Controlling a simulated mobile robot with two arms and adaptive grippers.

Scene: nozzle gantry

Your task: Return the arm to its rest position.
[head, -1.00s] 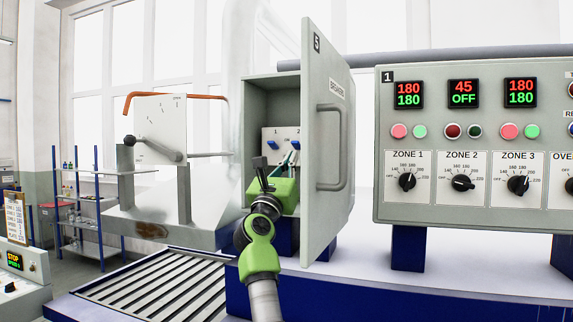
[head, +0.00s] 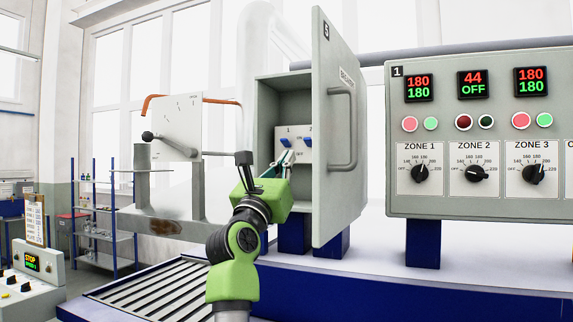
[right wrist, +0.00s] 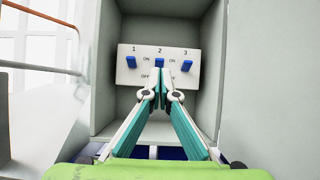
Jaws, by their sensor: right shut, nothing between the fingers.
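My right gripper (head: 285,163) comes up from below, its green body in front of the open grey breaker box (head: 267,90). Its fingers are shut together and hold nothing. In the right wrist view the fingertips (right wrist: 161,95) show just below switch 2 on the white panel (right wrist: 124,80) inside the box. Blue switches 1 (right wrist: 131,62), 2 (right wrist: 158,65) and 3 (right wrist: 186,66) show above the OFF marks. In the head view the door hides switch 3. I cannot tell whether the fingertips touch the panel. My left gripper is not in view.
The box door (head: 335,190) stands open close on the right of my gripper. The zone control panel (head: 480,140) is further right; zone 2 reads 44 and OFF. A lever stand (head: 175,120) is at left, above a slatted conveyor (head: 160,290). A blue shelf (head: 100,225) stands behind.

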